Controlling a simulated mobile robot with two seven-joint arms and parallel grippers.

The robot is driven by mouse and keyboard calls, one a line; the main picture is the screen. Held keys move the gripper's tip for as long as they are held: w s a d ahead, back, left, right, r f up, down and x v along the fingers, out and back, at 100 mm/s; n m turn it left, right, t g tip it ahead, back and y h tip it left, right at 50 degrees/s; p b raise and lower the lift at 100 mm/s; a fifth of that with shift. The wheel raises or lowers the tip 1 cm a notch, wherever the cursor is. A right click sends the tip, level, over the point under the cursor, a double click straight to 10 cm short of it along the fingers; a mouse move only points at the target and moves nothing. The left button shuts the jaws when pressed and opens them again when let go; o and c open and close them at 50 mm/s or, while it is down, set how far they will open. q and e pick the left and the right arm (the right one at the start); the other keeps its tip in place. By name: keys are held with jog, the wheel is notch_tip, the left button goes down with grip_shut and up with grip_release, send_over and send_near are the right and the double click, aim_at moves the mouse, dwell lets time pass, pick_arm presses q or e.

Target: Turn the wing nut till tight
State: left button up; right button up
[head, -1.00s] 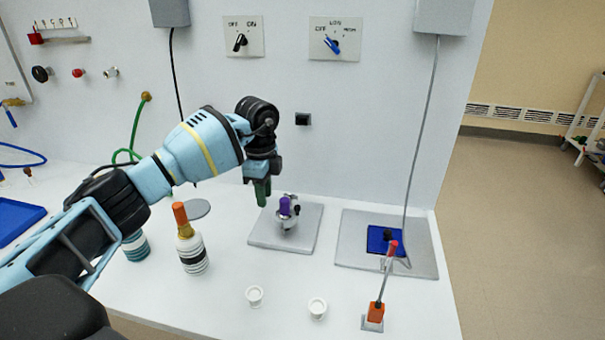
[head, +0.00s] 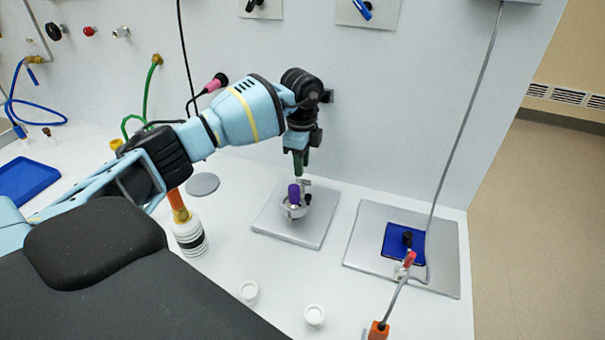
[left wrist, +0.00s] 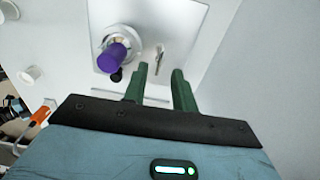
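A grey plate (head: 273,231) on the white bench carries a round silver fitting (head: 293,211) with a purple cylinder (head: 294,194) upright on it. A small silver piece, seemingly the wing nut (head: 305,183), stands just behind the purple cylinder; it also shows in the left wrist view (left wrist: 160,54). My left gripper (head: 300,172) points down above it. In the left wrist view the green fingers (left wrist: 159,70) are apart and empty, with the silver piece lying in line with the gap. I cannot tell whether they touch it. My right gripper is not in view.
A small black knob (head: 308,199) sits close beside the purple cylinder. A striped bottle (head: 190,240) stands left of the plate. Two white cups (head: 314,316) stand in front. A second plate (head: 365,243) with a blue pad (head: 391,242) and a cable lies to the right.

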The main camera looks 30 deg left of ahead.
aim_at(304, 182)
pick_arm(q)
jog(key=shift+f, duration=2.1)
grip_shut()
